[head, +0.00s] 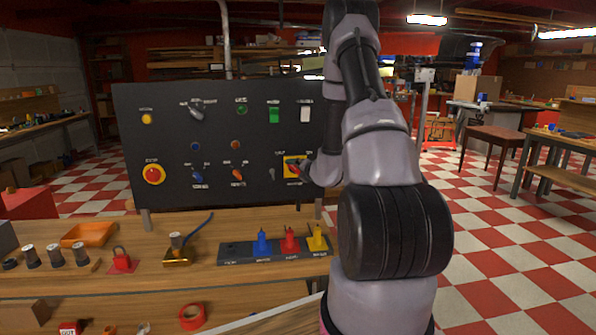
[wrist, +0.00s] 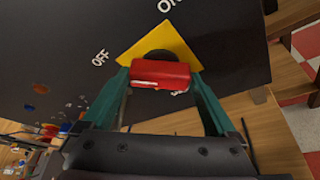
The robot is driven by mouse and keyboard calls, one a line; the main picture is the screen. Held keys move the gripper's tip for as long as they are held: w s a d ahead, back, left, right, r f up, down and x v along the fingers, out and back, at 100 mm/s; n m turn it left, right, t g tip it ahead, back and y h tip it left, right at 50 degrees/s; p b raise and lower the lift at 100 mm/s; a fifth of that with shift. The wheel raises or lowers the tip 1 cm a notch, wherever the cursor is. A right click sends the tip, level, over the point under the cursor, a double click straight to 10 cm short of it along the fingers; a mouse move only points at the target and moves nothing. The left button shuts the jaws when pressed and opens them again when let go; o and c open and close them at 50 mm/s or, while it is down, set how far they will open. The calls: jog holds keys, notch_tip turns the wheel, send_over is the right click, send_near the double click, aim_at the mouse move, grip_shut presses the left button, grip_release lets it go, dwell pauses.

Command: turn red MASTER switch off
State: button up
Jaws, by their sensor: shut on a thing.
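The red MASTER switch handle (wrist: 160,74) sits on a yellow plate (wrist: 180,38) on the black panel. In the wrist view, OFF is printed to the left of the plate and ON, partly cut off, above it. My gripper (wrist: 160,82) has its two green fingers on either side of the red handle, shut on it. In the head view, the yellow plate (head: 289,160) is at the panel's lower right, with the handle (head: 294,170) partly hidden by my gripper (head: 303,172).
The black panel (head: 225,130) also carries a red emergency button (head: 153,174) and several other switches. Below it, a wooden bench (head: 140,288) holds a rack (head: 235,254) with blue, red and yellow pieces, a red padlock (head: 121,262) and an orange tray (head: 89,235).

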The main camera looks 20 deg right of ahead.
jog(key=o, duration=1)
jog(key=v, duration=1.1)
jog(key=shift+w, duration=0.1)
